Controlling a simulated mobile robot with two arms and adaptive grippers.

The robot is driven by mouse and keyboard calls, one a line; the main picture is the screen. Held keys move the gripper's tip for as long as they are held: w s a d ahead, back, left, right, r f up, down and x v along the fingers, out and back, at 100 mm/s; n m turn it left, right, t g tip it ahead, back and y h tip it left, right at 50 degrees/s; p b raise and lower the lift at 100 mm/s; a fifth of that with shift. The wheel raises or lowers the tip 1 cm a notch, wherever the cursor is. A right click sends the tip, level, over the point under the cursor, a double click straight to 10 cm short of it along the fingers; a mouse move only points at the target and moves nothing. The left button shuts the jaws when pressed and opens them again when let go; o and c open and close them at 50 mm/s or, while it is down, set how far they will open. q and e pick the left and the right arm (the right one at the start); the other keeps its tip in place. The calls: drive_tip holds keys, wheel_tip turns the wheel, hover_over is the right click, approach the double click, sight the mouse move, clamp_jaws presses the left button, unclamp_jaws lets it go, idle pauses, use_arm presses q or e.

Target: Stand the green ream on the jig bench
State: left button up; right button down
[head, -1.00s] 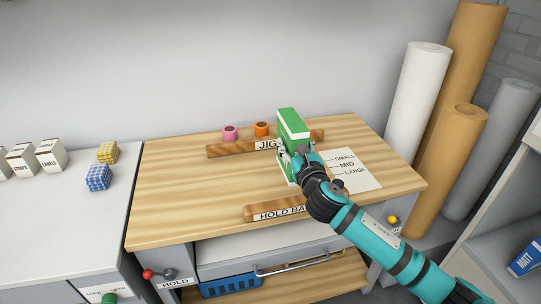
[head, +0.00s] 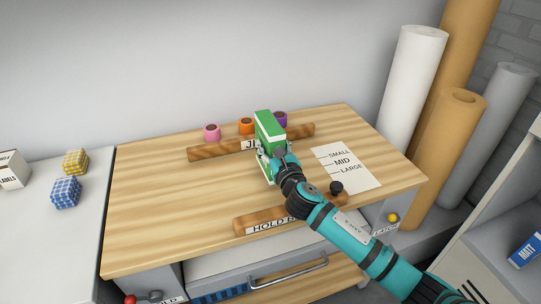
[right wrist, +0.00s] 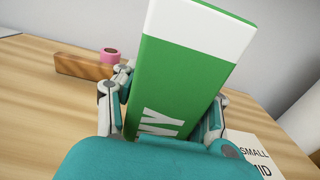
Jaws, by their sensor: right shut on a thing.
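The green ream (head: 270,130), with white ends, stands upright over the jig bench (head: 160,200), near the wooden rail labelled JIG (head: 215,150). My right gripper (head: 268,160) is shut on the ream's lower part. In the right wrist view the ream (right wrist: 180,75) fills the middle, a finger on each side, and looks slightly tilted. I cannot tell whether its base touches the bench top; the gripper hides it. My left gripper is not in view.
Pink (head: 212,132), orange (head: 246,126) and purple (head: 281,118) rolls sit behind the rail. A size card (head: 345,178) lies right of the ream. A HOLD bar (head: 245,224) runs along the front, with a black knob (head: 337,187) near its right end. The bench's left half is clear.

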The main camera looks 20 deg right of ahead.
wheel_tip(320, 180, down, 3)
drive_tip(key=shift+r+b, duration=0.1)
drive_tip(key=shift+b, duration=0.3)
drive_tip(key=c, duration=0.7)
unclamp_jaws()
drive_tip(key=shift+s, duration=0.1)
drive_tip(key=s, duration=1.2)
drive_tip(key=shift+d, duration=0.2)
